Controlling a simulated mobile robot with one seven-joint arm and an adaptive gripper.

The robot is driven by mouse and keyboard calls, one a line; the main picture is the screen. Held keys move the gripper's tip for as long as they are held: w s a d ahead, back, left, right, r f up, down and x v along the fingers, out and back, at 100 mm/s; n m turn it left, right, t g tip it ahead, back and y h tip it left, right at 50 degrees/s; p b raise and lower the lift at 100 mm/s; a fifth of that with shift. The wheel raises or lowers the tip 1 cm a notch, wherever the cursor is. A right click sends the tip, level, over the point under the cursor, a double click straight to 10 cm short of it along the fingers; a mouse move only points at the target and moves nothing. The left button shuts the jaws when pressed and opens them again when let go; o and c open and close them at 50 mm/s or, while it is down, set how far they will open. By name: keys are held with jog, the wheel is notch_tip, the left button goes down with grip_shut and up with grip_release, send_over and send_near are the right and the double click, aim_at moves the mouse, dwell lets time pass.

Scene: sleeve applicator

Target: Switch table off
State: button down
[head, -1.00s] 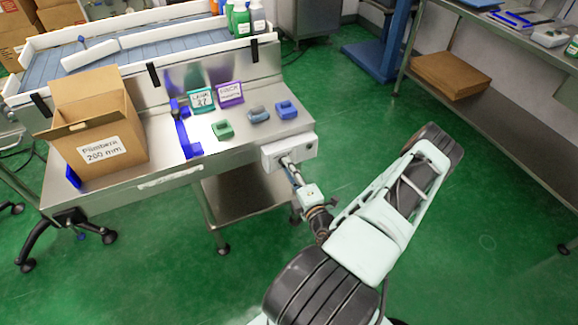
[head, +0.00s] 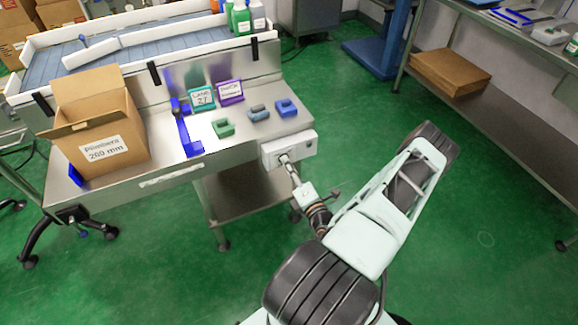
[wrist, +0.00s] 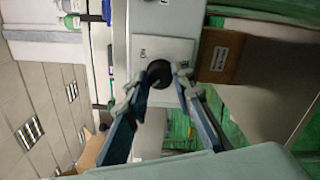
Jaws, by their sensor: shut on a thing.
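The steel table (head: 120,195) has a pale control box (head: 305,147) on its right front corner. The box face (wrist: 175,50) fills the upper middle of the wrist view. A round black knob (wrist: 160,72) sits on it, with small lettering beside it that looks like "ON". My gripper (wrist: 158,82) has its two fingers on either side of the knob, shut on it. In the head view my gripper (head: 284,160) meets the front of the box, and the knob is hidden there. I cannot tell which setting the knob points to.
An open cardboard box (head: 98,150) stands on the table's left. A conveyor (head: 130,50) runs behind.

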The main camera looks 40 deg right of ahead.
jog(key=c, duration=1.7)
grip_release()
jog(key=shift+o, duration=0.2)
jog(key=shift+r, duration=0.1)
jog(key=o, duration=0.5)
jog(key=r, duration=0.7)
jog(key=shift+w+d+r, duration=0.1)
jog(key=shift+w+d, duration=0.05)
jog(key=shift+w, duration=0.1)
jog(key=shift+s+r, duration=0.2)
jog(key=shift+r, duration=0.6)
jog(key=c, duration=0.5)
jog(key=shift+r, duration=0.6)
